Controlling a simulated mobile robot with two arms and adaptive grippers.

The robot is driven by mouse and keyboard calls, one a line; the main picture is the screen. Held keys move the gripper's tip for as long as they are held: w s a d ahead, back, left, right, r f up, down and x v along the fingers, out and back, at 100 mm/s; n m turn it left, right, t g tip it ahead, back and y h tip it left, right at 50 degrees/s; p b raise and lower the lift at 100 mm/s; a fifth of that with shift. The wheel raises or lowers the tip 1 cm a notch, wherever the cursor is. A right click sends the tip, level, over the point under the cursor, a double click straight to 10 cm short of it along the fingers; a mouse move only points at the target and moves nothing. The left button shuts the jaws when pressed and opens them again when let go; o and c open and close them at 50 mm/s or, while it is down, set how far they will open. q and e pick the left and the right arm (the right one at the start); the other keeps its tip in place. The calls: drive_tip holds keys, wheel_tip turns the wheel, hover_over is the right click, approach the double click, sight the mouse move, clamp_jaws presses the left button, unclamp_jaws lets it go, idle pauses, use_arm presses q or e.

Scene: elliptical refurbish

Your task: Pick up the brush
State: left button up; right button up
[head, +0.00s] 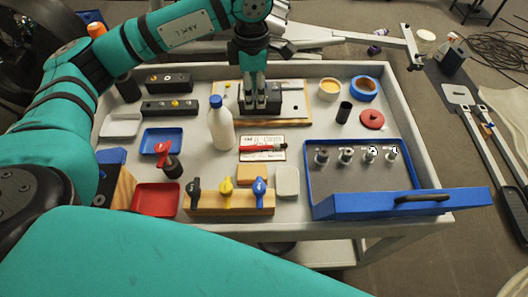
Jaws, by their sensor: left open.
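I cannot single out the brush with certainty. A slim red and black tool (262,148) lies flat across a printed white card (247,155) near the middle of the grey table; it may be the brush. My left gripper (261,103) points down over a wood-edged board (292,100) at the back, beyond the red tool and apart from it. It is open, and I see nothing held in it. The gripper hides part of the board. My right gripper is out of view.
A white bottle with a blue cap (221,126) stands upright left of the card. A block with black, yellow and blue handles (229,199) sits in front. A blue-edged tray (390,204) with several metal parts lies at right. The table (403,112) has a raised rim.

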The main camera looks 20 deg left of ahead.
use_arm(q)
wheel_tip(320, 180, down, 4)
drive_tip(key=b, duration=0.2)
drive_tip(key=p, duration=0.2)
hover_over(256, 146)
wheel_tip(256, 146, down, 12)
drive_tip(key=shift+w+r, duration=0.15)
drive_tip(key=shift+r, duration=0.1)
drive_tip(key=f+p, duration=0.1)
drive_tip(key=f, duration=0.1)
drive_tip(key=f+p, duration=0.1)
drive_tip(key=f, duration=0.1)
drive_tip(key=shift+s+f, duration=0.2)
drive_tip(key=shift+f, duration=0.5)
clamp_jaws()
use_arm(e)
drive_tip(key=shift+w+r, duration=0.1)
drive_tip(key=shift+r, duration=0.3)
